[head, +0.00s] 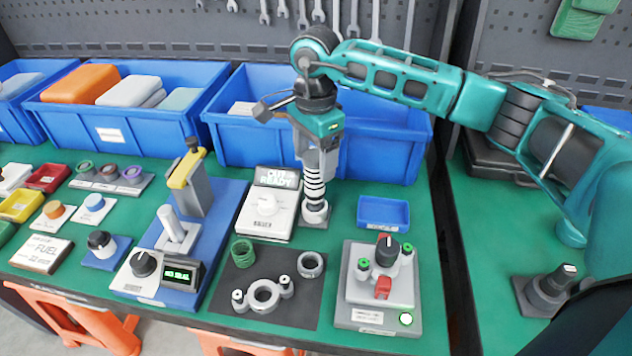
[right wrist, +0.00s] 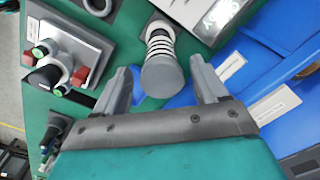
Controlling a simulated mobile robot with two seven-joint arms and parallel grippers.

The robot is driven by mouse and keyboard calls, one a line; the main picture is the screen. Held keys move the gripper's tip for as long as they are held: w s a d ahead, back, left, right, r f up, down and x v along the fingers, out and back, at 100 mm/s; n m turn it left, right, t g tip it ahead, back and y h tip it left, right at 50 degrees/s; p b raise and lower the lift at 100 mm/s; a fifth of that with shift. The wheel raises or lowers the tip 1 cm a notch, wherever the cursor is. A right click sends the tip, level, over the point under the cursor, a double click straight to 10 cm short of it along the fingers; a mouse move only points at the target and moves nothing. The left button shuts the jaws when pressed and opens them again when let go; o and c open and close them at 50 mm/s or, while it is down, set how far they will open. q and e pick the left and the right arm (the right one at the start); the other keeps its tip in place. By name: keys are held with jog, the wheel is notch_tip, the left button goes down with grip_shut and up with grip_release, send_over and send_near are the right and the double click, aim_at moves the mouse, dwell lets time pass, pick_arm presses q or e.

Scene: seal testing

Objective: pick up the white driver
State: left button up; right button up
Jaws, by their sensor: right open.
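The white driver (head: 314,188) looks like an upright post with white and black bands, standing in a grey base (head: 314,218). In the right wrist view the driver (right wrist: 161,68) shows its grey rounded end and banded shaft between the fingers. My right gripper (head: 318,160) points down over the driver's top in the head view. Its fingers (right wrist: 162,85) are open, one on each side of the grey end, with gaps visible. The driver's upper end is partly hidden by the gripper in the head view. My left gripper is not in view.
A small blue tray (head: 383,212) and a grey fixture (head: 352,312) lie to the right. A large blue bin (head: 385,150) stands behind. Metal rings lie on a dark mat (head: 222,297) in front.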

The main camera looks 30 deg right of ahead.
aim_at(315, 175)
notch_tip(315, 175, down, 6)
jog(key=shift+w+d+r+p, duration=0.1)
jog(key=shift+d+r+p, duration=0.1)
jog(key=shift+p, duration=0.1)
jog(key=shift+c, duration=0.2)
jog(key=shift+r, duration=0.1)
jog(key=c, duration=1.2)
